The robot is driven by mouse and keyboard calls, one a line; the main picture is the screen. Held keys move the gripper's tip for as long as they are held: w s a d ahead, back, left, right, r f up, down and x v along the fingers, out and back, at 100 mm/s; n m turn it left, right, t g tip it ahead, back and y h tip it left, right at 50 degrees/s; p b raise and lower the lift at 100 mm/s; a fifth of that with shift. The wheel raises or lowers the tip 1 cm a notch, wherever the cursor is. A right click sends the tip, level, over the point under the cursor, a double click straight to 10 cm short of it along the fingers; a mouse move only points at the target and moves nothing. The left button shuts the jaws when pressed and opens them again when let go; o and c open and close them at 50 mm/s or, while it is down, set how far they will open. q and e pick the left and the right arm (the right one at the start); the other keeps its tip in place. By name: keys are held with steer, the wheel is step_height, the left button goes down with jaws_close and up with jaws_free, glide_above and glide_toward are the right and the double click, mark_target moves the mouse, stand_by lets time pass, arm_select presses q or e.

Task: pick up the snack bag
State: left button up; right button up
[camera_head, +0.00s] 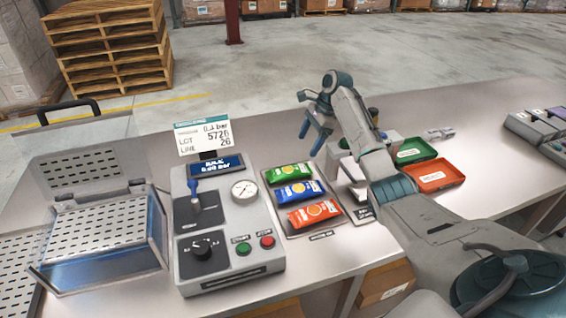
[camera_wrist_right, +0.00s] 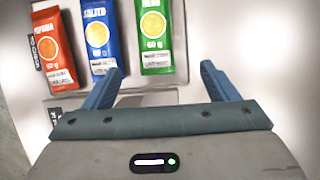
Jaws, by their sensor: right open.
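Three snack bags lie side by side on a tray (camera_head: 347,209) on the bench: a green bag (camera_head: 288,173) at the back, a blue bag (camera_head: 299,192) in the middle and an orange bag (camera_head: 314,213) at the front. The right wrist view shows the orange bag (camera_wrist_right: 55,48), the blue bag (camera_wrist_right: 99,36) and the green bag (camera_wrist_right: 155,38) ahead of the fingers. My right gripper (camera_head: 311,133) is open and empty, above the bench and behind the tray. In the right wrist view its blue fingers (camera_wrist_right: 160,85) are apart, with the green bag nearest between them. My left gripper is not in view.
A control box (camera_head: 226,228) with gauge and buttons stands left of the tray, with a label display behind it. A perforated chamber (camera_head: 103,235) with open lid is farther left. Green (camera_head: 432,149) and red (camera_head: 459,177) bins stand right, beside my arm.

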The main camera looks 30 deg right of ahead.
mark_target(298, 167)
steer(key=p+x, duration=0.1)
steer(key=x, duration=0.3)
steer(key=shift+s+a+f, duration=0.15)
steer(key=shift+a, duration=0.1)
steer(key=shift+a+f, duration=0.25)
steer(key=shift+f, duration=0.3)
steer(key=p+x, duration=0.2)
steer(key=x, duration=0.1)
steer(key=shift+s+f, duration=0.1)
steer(key=shift+f, duration=0.25)
steer(key=shift+a+f, duration=0.25)
steer(key=shift+f, duration=0.25)
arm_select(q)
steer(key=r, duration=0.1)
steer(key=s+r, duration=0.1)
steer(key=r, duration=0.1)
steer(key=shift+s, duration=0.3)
arm_select(e)
steer(key=c, duration=1.1)
